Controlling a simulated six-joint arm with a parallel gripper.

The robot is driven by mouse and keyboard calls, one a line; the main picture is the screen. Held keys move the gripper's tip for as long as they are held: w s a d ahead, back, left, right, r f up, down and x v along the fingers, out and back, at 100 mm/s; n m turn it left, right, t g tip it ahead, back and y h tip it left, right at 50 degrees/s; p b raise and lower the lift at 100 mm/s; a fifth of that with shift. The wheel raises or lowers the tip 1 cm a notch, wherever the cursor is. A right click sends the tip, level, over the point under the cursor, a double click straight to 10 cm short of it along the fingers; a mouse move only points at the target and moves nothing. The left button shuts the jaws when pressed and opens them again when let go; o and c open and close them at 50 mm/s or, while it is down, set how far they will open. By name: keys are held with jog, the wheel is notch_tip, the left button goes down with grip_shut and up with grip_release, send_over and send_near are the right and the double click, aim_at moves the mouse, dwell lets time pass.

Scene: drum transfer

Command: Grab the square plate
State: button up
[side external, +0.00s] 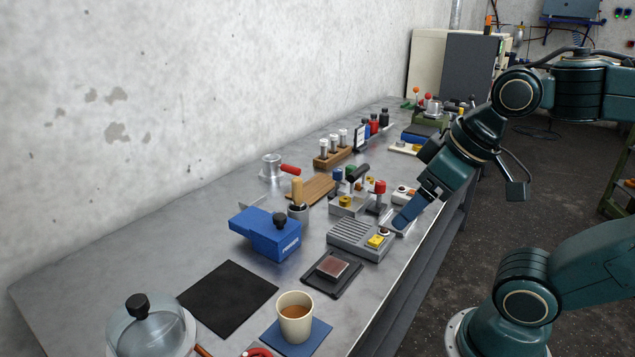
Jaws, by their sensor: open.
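A small reddish-brown square plate (332,267) lies on a dark square base (348,287) near the front edge of the bench. A larger flat black square (228,298) lies to its left, and I cannot tell for sure which one the task names. My gripper (402,222) is open, with its blue fingers pointing down-left at the bench's front edge. It is apart from both squares, up and to the right of the reddish-brown one. The fingers overlap a light grey item behind the ribbed grey block, and I cannot tell if they touch it.
A ribbed grey block (358,238) with a yellow button stands between my gripper and the reddish-brown plate. A cup of brown drink (295,317) stands on a blue mat (312,337). A blue box (266,234) and a glass dome (140,325) stand left. Bare bench (130,260) lies along the wall.

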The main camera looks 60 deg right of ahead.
jog(key=shift+w, duration=0.1)
jog(key=g, duration=0.6)
send_over(335, 267)
notch_tip(335, 267, down, 11)
jog(key=shift+r, duration=0.15)
jog(key=shift+f, duration=4.35)
jog(key=shift+f, duration=2.55)
